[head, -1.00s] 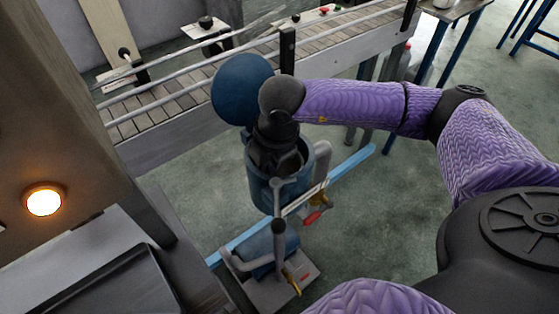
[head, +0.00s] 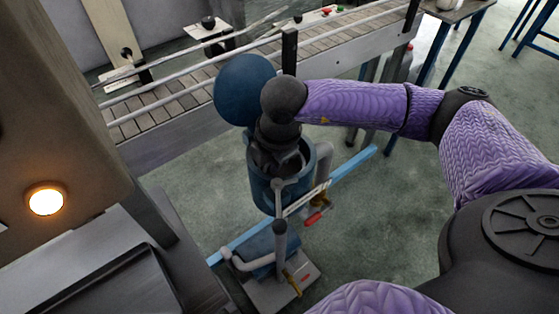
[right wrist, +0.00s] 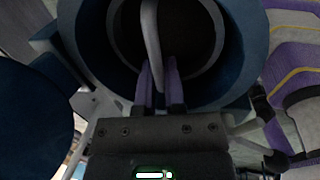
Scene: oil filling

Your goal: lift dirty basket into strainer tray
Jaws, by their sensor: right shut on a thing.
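A blue round housing (head: 268,188) stands open below my right arm, with its blue round lid (head: 245,90) swung up behind it. My right gripper (head: 288,166) reaches down into its mouth, and the arm hides most of the inside. In the right wrist view, the dirty basket (right wrist: 222,55) sits inside the blue housing ring (right wrist: 85,60) with a dark interior. My right gripper's purple fingers (right wrist: 159,78) are shut on its grey bar handle (right wrist: 152,40). A dark shallow tray (head: 165,262) is at the lower left; I cannot tell whether it is the strainer tray. My left gripper is out of view.
Pipes and a valve with a red handle (head: 314,218) stand close beside the housing. A conveyor (head: 180,103) with rails runs behind. A lit lamp panel (head: 45,200) rises at the left. Floor to the right of the housing is clear.

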